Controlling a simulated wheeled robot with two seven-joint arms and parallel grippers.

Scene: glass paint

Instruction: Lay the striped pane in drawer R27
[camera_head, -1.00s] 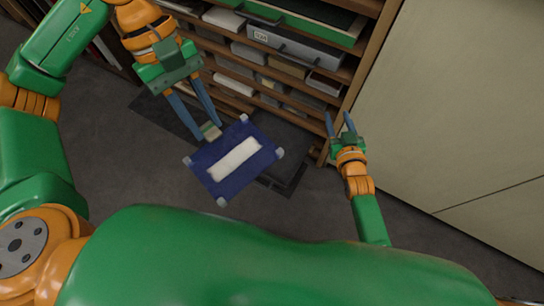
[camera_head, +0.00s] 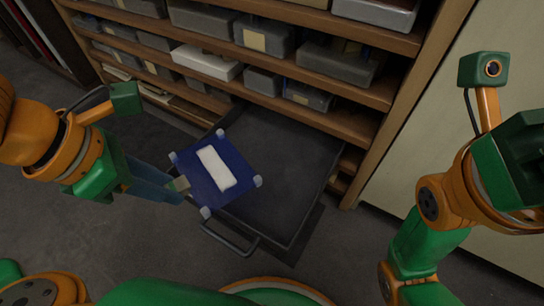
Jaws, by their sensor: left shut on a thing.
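The striped pane is a dark blue panel (camera_head: 235,165) with one wide white stripe and pale corner pieces. My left gripper (camera_head: 178,187) is shut on its left edge and holds it over the left part of an open, dark, shallow drawer (camera_head: 290,185). The pane hides part of the drawer; the rest of its floor looks empty. I cannot tell the gap between them. No R27 label is readable. The body of my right gripper (camera_head: 512,160) is at the right edge, away from the pane; its fingers do not show.
The drawer's handle (camera_head: 230,238) faces me, low over the grey floor. A wooden rack (camera_head: 350,130) behind holds several grey boxes and a white box (camera_head: 207,63). A pale panel (camera_head: 400,165) stands at the right.

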